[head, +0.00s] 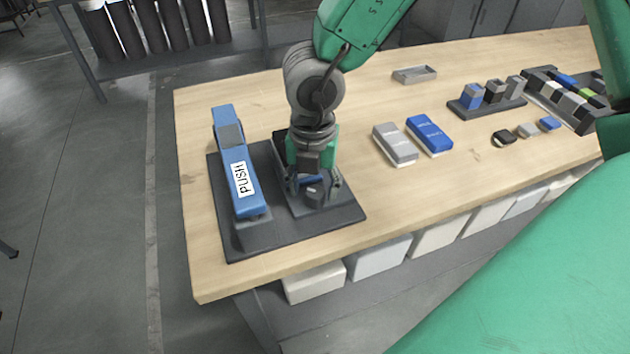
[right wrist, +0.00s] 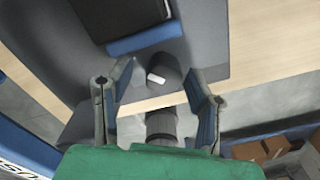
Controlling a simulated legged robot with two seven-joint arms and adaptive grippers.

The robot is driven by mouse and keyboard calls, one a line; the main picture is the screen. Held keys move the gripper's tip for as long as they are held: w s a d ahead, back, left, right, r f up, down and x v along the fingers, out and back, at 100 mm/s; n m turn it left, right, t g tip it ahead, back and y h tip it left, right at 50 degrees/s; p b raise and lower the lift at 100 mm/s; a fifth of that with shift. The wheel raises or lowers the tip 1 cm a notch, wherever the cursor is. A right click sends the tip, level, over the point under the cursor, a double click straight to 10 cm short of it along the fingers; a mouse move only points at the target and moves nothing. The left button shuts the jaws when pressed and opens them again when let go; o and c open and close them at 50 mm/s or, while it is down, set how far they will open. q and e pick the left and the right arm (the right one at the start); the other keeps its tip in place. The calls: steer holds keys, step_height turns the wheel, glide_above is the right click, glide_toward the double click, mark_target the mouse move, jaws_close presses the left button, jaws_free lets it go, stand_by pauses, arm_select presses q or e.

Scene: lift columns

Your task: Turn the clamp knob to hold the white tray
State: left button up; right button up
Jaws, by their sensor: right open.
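My right gripper (head: 314,184) reaches down over a dark clamp fixture (head: 345,212) at the left end of the table. Its fingers are open, one on each side of a dark round clamp knob with a white mark (head: 315,194). In the right wrist view the knob (right wrist: 164,74) lies between the spread fingers (right wrist: 160,88), with a gap on both sides. A dark block with a blue edge (right wrist: 146,38) sits behind the knob. I cannot make out a white tray in the clamp; my arm hides part of it. My left gripper is not in view.
Grey (head: 396,145) and blue (head: 430,135) boxes lie to the right. A small grey tray (head: 415,75) lies farther back. White bins (head: 380,258) sit below the table.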

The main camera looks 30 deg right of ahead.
steer(key=shift+r+p, duration=2.4)
steer(key=shift+r, duration=0.25)
steer(key=shift+f, duration=0.1)
